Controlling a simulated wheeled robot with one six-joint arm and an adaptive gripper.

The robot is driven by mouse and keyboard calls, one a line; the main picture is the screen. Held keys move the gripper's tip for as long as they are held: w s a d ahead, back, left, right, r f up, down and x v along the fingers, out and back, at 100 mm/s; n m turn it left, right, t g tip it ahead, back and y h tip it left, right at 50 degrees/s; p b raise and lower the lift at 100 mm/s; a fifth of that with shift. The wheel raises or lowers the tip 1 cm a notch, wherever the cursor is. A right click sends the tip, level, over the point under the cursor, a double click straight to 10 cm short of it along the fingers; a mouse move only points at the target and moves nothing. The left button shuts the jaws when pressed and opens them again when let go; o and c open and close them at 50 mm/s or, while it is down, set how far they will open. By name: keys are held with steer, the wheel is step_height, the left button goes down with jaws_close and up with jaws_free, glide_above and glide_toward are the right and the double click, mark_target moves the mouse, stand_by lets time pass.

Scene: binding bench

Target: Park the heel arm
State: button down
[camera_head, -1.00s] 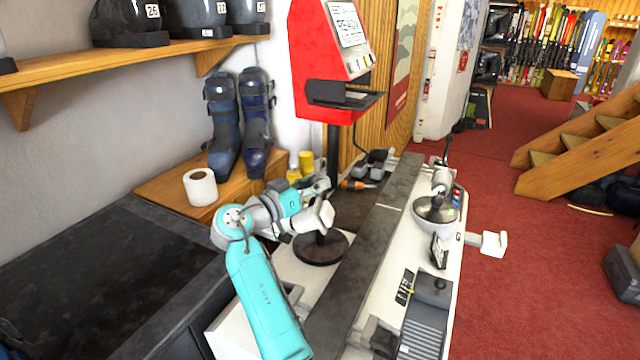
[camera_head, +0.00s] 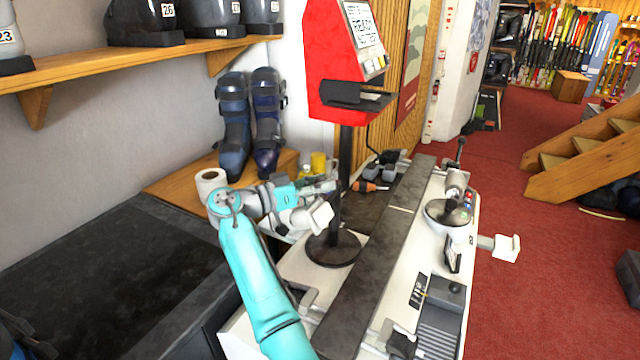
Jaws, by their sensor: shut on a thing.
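My gripper (camera_head: 326,187) is at the end of my teal arm, left of the black pole and above the bench's left side. It is small in view and seems closed on a part that I take to be the heel arm. The contact between fingers and part is hidden. The binding bench (camera_head: 287,272) is white with a long dark bar (camera_head: 372,268).
A red display unit (camera_head: 340,60) stands on the black pole (camera_head: 345,185) close to my gripper. A silver unit with a lever (camera_head: 455,195) and a side bracket (camera_head: 505,247) are on the right. Boots (camera_head: 234,125) and a paper roll (camera_head: 209,186) stand behind left. Red carpet lies open at right.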

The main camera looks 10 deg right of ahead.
steer(key=shift+f, duration=0.1)
steer(key=c, duration=0.7)
jaws_free()
steer(key=v, duration=1.2)
steer(key=shift+s, duration=0.1)
